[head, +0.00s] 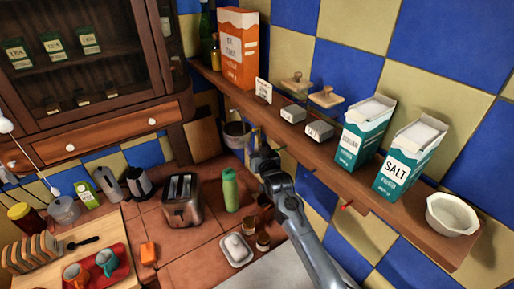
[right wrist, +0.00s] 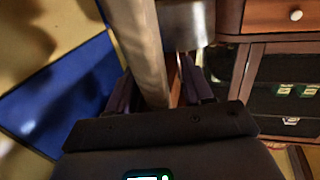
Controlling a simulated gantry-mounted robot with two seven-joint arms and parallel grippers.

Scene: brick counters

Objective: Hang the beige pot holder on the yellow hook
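My right gripper (head: 262,160) is under the wall shelf in the head view, just right of a hanging metal pot. In the right wrist view, its two dark fingers (right wrist: 160,92) stand apart, with a beige edge-on strip (right wrist: 148,45) between them. The strip looks like the pot holder, seen from its side. A gap shows between the strip and the right finger. The pot holder cannot be made out in the head view. A red hook (head: 345,205) shows under the shelf; I cannot make out the yellow hook. My left gripper is not in view.
The metal pot (head: 237,131) hangs near my gripper and also shows in the right wrist view (right wrist: 188,25). A toaster (head: 182,203) and green bottle (head: 230,190) stand below.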

